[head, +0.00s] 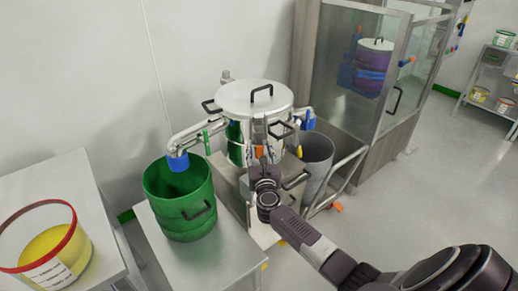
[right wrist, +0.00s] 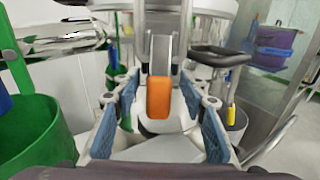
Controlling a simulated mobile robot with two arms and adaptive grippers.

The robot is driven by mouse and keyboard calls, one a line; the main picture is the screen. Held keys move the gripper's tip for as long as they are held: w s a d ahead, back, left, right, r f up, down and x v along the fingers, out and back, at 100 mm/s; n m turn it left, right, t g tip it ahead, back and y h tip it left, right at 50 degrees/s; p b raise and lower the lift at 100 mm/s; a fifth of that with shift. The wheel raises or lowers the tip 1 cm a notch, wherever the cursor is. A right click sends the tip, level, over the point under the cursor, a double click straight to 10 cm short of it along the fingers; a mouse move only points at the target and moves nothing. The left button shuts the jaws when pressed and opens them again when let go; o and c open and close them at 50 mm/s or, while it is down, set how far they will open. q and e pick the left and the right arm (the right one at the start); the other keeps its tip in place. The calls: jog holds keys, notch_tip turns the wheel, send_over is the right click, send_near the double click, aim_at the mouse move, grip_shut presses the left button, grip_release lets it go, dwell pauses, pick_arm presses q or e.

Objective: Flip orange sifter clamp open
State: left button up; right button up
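The steel sifter (head: 252,105) stands in the middle of the head view with a lid and black handles. The orange clamp (head: 259,152) is on its front side, near my right gripper (head: 262,165). In the right wrist view the orange clamp (right wrist: 159,98) hangs on a grey metal lever (right wrist: 160,55) in the middle. My right gripper (right wrist: 158,115) is open, with its blue-padded fingers on the left and right of the clamp, apart from it. My left gripper is in neither view.
A green drum (head: 180,200) stands on a steel table left of the sifter, under a pipe with a blue end (head: 178,162). A grey bin (head: 317,160) stands close on the right. A glass-walled booth (head: 370,75) is behind it. Open floor lies at the right.

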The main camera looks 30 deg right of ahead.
jog(key=shift+w, duration=0.1)
grip_shut()
dwell(0.4)
